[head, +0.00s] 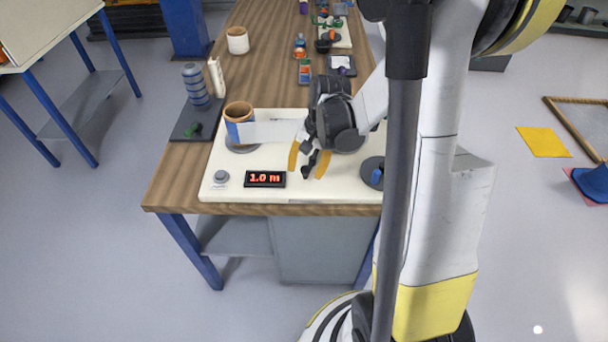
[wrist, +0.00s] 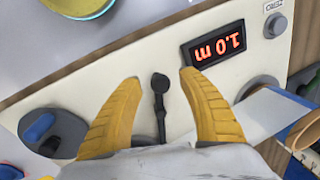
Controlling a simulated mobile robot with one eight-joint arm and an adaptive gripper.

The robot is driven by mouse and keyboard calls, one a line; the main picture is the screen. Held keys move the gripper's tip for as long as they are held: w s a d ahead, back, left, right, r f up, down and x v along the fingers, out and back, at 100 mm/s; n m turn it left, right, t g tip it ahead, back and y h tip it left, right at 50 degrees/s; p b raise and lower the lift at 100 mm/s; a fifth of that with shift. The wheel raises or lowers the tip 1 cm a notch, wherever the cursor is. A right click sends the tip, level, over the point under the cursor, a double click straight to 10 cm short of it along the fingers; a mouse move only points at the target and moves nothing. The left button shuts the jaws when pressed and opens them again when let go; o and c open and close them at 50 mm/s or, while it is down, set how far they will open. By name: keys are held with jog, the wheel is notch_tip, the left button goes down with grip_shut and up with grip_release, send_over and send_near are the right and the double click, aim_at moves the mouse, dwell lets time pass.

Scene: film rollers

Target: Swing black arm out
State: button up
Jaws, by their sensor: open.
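The black arm (wrist: 159,105) is a short dark lever with a round knob end. It stands out over the cream machine plate (wrist: 85,92), and in the head view the black arm (head: 310,163) shows below my wrist. My gripper (wrist: 159,77) is open, with one yellow finger on each side of the black arm and a gap to both. In the head view my gripper (head: 306,173) hangs low over the plate. The black arm's base is partly hidden behind my gripper body.
A display (head: 265,179) reads 1.0 m beside a grey knob (head: 221,177). A pale film strip (head: 270,132) runs from a blue-banded brown roll (head: 238,113) towards my gripper. A dark disc with a blue piece (head: 377,172) is at the right. The plate's front strip is clear.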

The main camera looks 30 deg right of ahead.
jog(key=shift+w+a+f, duration=0.1)
jog(key=shift+w+f, duration=0.05)
jog(key=shift+f, duration=0.55)
grip_shut()
jog(key=shift+s+d+n+b, duration=0.15)
jog(key=shift+s+d+n, duration=0.25)
jog(key=shift+n, duration=0.35)
jog(key=shift+s+d+n+b, duration=0.15)
jog(key=shift+s+d+n, duration=0.2)
jog(key=shift+n, duration=0.4)
jog(key=shift+s+d+n+g+y, duration=0.15)
jog(key=shift+s+d+n+g, duration=0.15)
jog(key=shift+d+n, duration=0.5)
jog(key=shift+s+d+n+g+y, duration=0.15)
jog(key=shift+d+n+g, duration=0.15)
jog(key=shift+n, duration=0.9)
